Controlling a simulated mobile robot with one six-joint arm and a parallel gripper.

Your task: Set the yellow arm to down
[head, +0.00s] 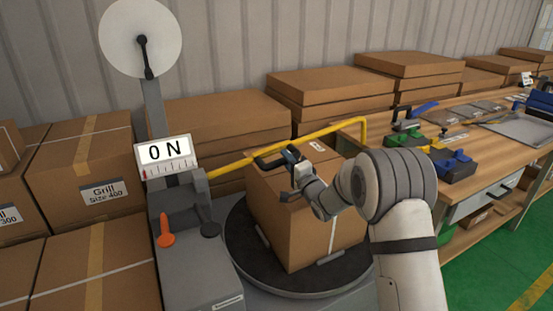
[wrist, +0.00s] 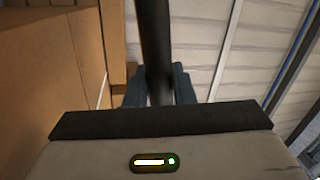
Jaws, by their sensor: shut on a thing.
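The yellow arm (head: 233,163) reaches from the grey machine post over the top of a cardboard box, slopes up to the right and bends down at its far end. A black handle (head: 268,160) sits at the middle of the yellow arm. My gripper (head: 293,160) is at this handle, above the box. In the wrist view a dark bar (wrist: 155,40) stands upright between my blue-grey fingers (wrist: 160,86), which are shut on it. The yellow part does not show in the wrist view.
The cardboard box (head: 290,215) stands on a dark round turntable (head: 255,255) below the arm. Stacked boxes (head: 215,115) stand behind; a workbench (head: 500,150) with tools is at right.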

